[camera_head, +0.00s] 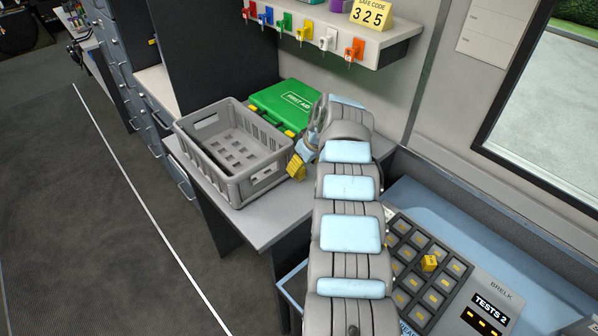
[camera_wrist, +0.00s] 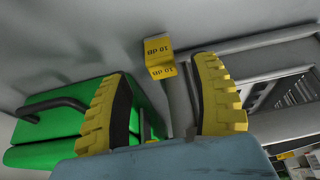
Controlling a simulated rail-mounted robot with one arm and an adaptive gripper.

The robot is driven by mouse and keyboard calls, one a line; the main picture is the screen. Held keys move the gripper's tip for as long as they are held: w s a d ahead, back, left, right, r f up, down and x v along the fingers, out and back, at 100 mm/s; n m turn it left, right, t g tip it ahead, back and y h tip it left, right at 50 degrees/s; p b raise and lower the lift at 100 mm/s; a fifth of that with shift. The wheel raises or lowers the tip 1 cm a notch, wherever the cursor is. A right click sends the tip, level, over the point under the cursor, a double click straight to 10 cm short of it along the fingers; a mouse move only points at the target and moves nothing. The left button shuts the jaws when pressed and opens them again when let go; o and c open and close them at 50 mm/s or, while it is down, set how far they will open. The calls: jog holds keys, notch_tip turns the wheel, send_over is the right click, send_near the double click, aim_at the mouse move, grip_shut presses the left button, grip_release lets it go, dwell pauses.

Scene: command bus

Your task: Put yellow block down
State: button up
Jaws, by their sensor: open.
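The yellow block (camera_wrist: 158,56), marked "10 dB", shows in the wrist view beyond the gap between my fingers. It appears to rest on the grey surface beside the grey crate, and neither finger is seen gripping it. My gripper (camera_wrist: 160,95) is open, with its yellow ridged fingers spread apart. In the head view my gripper (camera_head: 298,164) points down at the right side of the crate, in front of the first aid case. The block by my gripper is hidden there.
The grey crate (camera_head: 197,162) stands on the grey desk (camera_head: 263,222) and looks empty. The green first aid case (camera_head: 283,100) lies behind it. A shelf (camera_head: 370,40) with coloured keys hangs above. The slotted panel (camera_head: 405,237) is at the lower right. Bare desk shows in front of the crate.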

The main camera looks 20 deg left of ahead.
jog(key=shift+a+f, duration=0.45)
jog(key=shift+f, duration=0.3)
jog(key=shift+x, duration=1.1)
jog(key=shift+d, duration=0.1)
grip_shut()
